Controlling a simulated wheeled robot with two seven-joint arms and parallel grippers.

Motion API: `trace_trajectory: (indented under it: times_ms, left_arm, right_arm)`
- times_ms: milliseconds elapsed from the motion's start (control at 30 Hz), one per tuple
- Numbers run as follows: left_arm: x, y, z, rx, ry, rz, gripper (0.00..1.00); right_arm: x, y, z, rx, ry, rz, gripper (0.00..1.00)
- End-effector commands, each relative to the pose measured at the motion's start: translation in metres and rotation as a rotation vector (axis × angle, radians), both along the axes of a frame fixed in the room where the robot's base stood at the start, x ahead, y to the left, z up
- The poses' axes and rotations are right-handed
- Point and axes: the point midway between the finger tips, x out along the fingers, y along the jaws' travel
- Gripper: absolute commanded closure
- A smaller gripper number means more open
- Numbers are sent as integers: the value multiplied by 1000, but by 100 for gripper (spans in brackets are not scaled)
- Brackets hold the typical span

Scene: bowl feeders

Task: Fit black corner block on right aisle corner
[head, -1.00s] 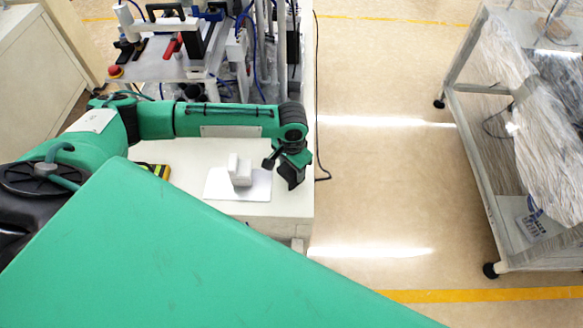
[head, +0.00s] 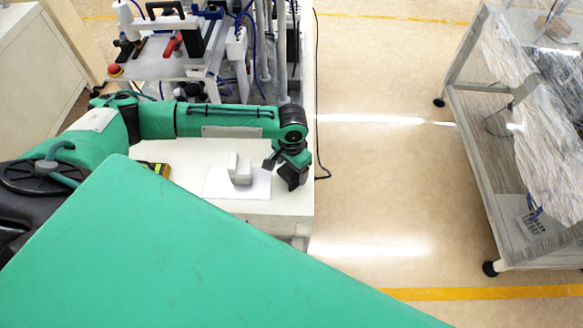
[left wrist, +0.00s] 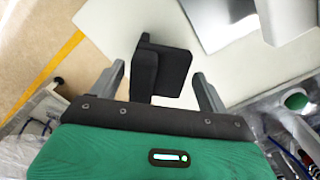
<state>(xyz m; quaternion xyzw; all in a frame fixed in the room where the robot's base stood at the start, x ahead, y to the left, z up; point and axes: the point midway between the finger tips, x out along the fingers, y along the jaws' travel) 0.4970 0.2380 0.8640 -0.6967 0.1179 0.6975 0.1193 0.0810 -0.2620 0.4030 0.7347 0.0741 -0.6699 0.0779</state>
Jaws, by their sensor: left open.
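The black corner block (left wrist: 160,70) is an angled dark piece at the corner of the white table top (left wrist: 245,82). In the left wrist view it lies between the two grey fingers of my left gripper (left wrist: 158,72). The fingers are open, with a gap visible on each side of the block. In the head view my left gripper (head: 287,162) is at the table's right edge, and the dark block (head: 291,180) shows just below it. Whether the block rests fully on the corner is hard to tell. My right gripper is not in view.
A white block (head: 240,170) stands on a pale plate (head: 225,187) left of the gripper. Behind my arm is a machine (head: 180,65) with cables. A wrapped cart (head: 490,190) stands at the right, across clear floor (head: 380,180).

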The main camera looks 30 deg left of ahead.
Motion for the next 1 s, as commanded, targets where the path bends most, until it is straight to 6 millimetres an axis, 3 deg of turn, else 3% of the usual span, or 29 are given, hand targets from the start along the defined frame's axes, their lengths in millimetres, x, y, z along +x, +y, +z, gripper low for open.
trace_trajectory:
  times_ms: [500, 700, 1000]
  left_arm:
    - [1, 0, 99, -2, -5, 1, 22]
    - [1, 0, 114, -2, -2, 1, 22]
    - [1, 0, 116, -1, -1, 1, 22]
  right_arm:
    - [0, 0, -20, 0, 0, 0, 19]
    - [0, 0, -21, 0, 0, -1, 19]
    - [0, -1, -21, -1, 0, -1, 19]
